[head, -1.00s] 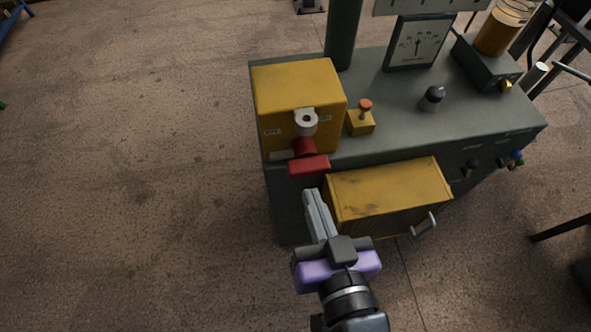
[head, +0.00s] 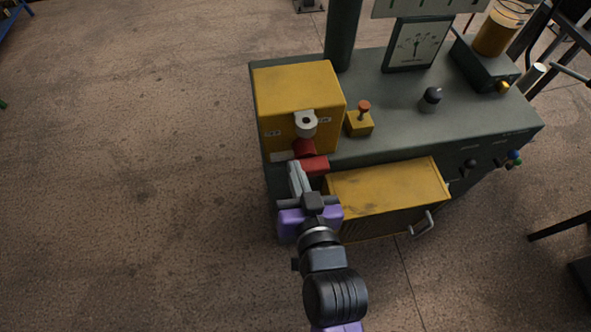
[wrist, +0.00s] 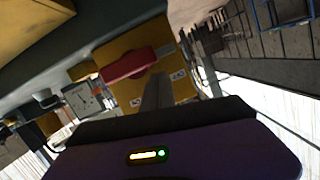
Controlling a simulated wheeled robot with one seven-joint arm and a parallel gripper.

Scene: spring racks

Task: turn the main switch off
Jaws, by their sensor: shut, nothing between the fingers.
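The main switch is a yellow box (head: 297,92) on the front left corner of the grey-green bench, with a grey lock piece and small labels too small to read. Its red handle (head: 315,164) juts from the front as a crossbar on a red stem, and also shows in the wrist view (wrist: 128,65). My gripper (head: 293,166) is shut and empty, its fingertips at the left end of the crossbar, hiding that end. The fingers also show in the wrist view (wrist: 158,88), close beside the handle; I cannot tell whether they touch it.
A yellow drawer box (head: 385,195) with a metal handle juts from the bench front, right of my gripper. On the bench top (head: 395,110) are a small yellow block with an orange knob (head: 361,118), a black knob (head: 432,97) and a gauge (head: 416,45). Floor at left is clear.

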